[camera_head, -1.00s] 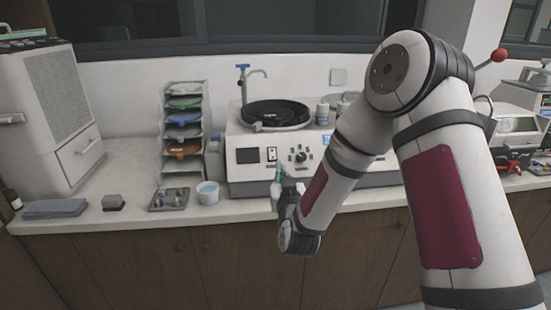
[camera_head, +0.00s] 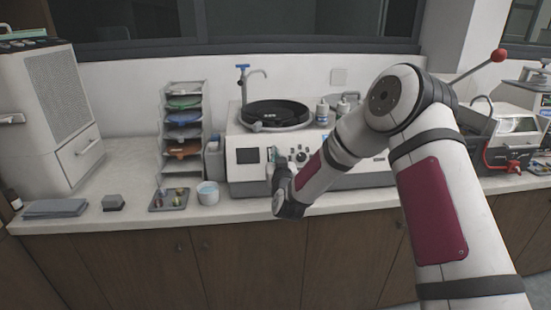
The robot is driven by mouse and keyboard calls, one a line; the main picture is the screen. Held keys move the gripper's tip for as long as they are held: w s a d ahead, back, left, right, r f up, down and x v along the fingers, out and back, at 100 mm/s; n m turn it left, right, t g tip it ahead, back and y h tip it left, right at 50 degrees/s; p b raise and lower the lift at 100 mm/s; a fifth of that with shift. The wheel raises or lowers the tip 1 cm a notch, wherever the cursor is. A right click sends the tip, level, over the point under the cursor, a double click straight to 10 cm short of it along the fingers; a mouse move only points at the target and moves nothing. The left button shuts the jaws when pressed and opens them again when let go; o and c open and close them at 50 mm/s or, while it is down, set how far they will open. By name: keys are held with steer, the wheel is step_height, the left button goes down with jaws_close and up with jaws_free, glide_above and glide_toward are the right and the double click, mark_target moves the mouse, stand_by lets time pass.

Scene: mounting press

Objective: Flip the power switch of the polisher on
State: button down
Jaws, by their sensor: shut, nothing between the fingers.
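The polisher (camera_head: 240,172) is a white bench machine on the counter with a round black platen (camera_head: 275,114) on top. Its front panel has a small dark display (camera_head: 247,155) at the left and a round black knob (camera_head: 301,157) at the right. The power switch lies between the display and the knob and is now mostly hidden behind my gripper, so I cannot tell its position. My gripper (camera_head: 275,156) is shut and empty, with its fingertips in front of the switch area. I cannot tell whether they touch the panel.
A rack of coloured discs (camera_head: 183,131), a white cup (camera_head: 208,193) and a small tray (camera_head: 169,200) stand left of the polisher. A red-knobbed lever machine (camera_head: 510,130) is at the far right.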

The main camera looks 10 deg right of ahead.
steer(key=shift+w+f, duration=0.95)
steer(key=shift+w+a+f+b, duration=0.1)
steer(key=shift+w+f+b, duration=0.25)
steer(key=shift+f+b, duration=0.3)
steer(key=shift+s+r, duration=0.1)
steer(key=shift+r, duration=0.1)
steer(key=shift+s, duration=0.1)
